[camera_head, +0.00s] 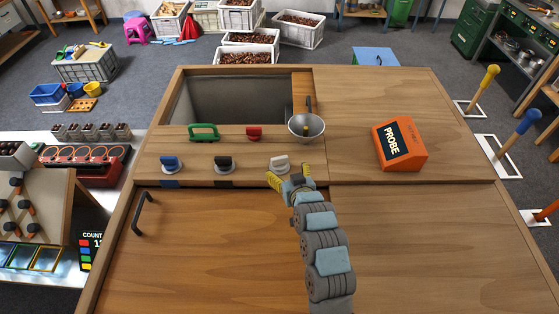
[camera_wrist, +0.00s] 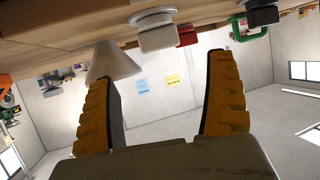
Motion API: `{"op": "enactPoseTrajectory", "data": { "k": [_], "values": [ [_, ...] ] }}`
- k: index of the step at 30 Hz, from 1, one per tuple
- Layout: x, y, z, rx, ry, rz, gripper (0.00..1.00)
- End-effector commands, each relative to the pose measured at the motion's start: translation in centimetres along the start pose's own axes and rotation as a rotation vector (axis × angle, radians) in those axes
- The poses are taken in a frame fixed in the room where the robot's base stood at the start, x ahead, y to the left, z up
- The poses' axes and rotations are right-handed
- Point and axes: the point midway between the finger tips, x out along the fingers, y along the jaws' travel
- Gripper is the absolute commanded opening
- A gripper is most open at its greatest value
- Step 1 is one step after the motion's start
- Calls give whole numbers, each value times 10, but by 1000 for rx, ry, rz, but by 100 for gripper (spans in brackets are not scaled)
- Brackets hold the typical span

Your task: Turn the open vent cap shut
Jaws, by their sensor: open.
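Three vent caps stand in a row on the wooden cabinet top: a blue one (camera_head: 171,164), a black one (camera_head: 224,164) and a white one (camera_head: 279,163). Each is a round disc with a raised grip. I cannot tell from their look which one is open. My gripper (camera_head: 288,177) is just in front of the white cap, its yellow fingers spread and empty. In the wrist view, the white cap (camera_wrist: 157,31) shows upside down beyond the open fingertips, apart from them. The black cap (camera_wrist: 262,15) is to its right.
A red piece (camera_head: 254,132) and a green handle (camera_head: 203,132) lie behind the caps, near the open bin (camera_head: 230,95). An orange probe box (camera_head: 400,143) stands at right. The front cabinet top is mostly clear.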

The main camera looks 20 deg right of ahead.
Motion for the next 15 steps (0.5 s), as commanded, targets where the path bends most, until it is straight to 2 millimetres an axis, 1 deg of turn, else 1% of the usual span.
{"op": "enactPoseTrajectory", "data": {
  "k": [1,3,6,15],
  "values": [
    [9,-1,0,-1,2,-1,87],
    [18,-1,-1,-2,3,-2,87],
    [32,-1,2,0,-2,-2,87],
    [69,-1,0,0,1,-1,87]
  ]
}}
